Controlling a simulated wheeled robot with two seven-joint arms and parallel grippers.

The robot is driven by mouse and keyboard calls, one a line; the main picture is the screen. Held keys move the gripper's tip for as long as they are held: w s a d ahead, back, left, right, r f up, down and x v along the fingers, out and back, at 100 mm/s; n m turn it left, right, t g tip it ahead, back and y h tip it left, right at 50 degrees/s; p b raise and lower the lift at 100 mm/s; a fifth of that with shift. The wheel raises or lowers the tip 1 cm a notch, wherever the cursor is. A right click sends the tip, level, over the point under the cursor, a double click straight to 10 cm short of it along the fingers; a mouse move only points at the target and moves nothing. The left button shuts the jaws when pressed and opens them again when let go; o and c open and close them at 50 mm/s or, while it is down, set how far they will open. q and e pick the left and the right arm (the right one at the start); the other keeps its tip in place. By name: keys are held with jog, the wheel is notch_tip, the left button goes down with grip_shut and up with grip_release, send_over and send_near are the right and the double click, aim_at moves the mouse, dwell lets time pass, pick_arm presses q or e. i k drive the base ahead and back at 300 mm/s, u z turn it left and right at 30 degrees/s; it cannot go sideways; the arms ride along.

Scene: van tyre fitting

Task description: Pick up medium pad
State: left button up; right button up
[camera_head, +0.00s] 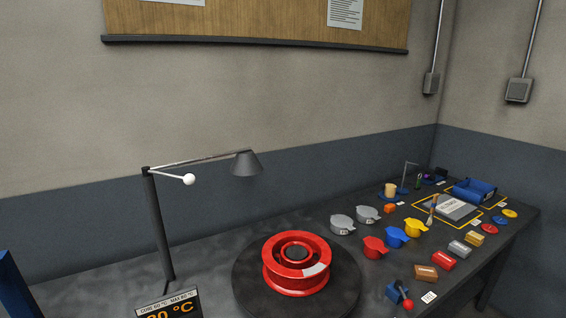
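No label that I can read marks the medium pad, so I cannot tell which item it is. A row of small blocks runs along the right side of the table: a blue one (393,292), an orange-brown one (426,273), a red one (443,260), a grey one (459,248) and a gold one (475,239). Two flat round pieces, one red (497,226) and one yellow (510,213), lie beyond them. Neither of my grippers shows in this view.
A red wheel rim (296,263) sits on a dark round turntable (245,285). A desk lamp (158,225) and a temperature display (169,305) stand left. Coloured lidded cups, including a blue one (395,238), stand mid-table. A blue tray (474,191) is at the back.

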aim_at(442, 260)
jog(key=z, duration=1.25)
